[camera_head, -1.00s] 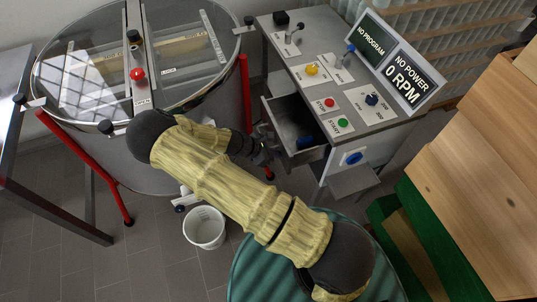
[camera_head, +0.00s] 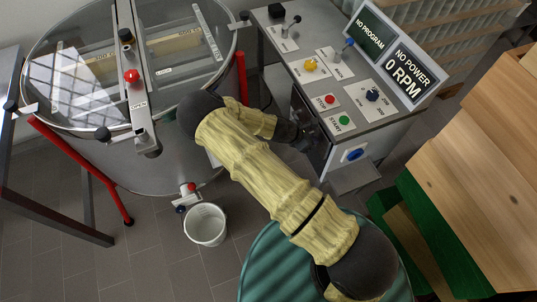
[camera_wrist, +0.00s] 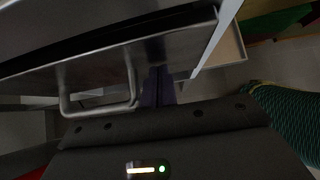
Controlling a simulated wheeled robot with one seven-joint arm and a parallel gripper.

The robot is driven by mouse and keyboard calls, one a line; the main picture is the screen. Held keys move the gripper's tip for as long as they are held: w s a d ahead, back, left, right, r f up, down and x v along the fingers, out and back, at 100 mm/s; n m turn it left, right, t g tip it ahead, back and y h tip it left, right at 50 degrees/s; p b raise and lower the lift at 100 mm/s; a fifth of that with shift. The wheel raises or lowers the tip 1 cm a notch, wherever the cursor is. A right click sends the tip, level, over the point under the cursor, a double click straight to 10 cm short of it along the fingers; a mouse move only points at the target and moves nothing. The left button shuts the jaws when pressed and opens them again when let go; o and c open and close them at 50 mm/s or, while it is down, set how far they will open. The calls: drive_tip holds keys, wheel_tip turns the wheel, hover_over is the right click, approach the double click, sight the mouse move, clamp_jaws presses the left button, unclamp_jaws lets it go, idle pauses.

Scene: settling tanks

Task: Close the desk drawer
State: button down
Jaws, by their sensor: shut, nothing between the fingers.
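The grey control desk (camera_head: 375,125) stands right of the tank in the head view. Its drawer front (camera_head: 312,150) now sits close to the desk body, and the inside of the drawer no longer shows. My gripper (camera_head: 308,136) is at the drawer front, partly hidden by my own arm. In the wrist view the metal drawer front (camera_wrist: 190,55) fills the upper part, with its bar handle (camera_wrist: 98,110) on the left. The shut fingers (camera_wrist: 157,88) are against or very near the front, just right of the handle. A dark band runs above the front; I cannot tell whether a small gap remains.
The round glass-topped tank (camera_head: 175,130) with red legs stands left of my arm. A white bucket (camera_head: 205,224) is on the floor below it. Wooden boxes (camera_head: 480,160) and a green crate (camera_head: 432,235) stand at the right.

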drive_tip(key=shift+w+d+r, duration=0.1)
drive_tip(key=shift+d+r, duration=0.05)
drive_tip(key=shift+d, duration=0.25)
drive_tip(key=s+a+r, duration=0.4)
drive_tip(key=a+r, duration=0.2)
drive_tip(key=a, duration=0.5)
drive_tip(key=shift+s+r+b, duration=0.15)
drive_tip(key=shift+r+b, duration=0.15)
drive_tip(key=shift+r, duration=0.05)
idle(0.4)
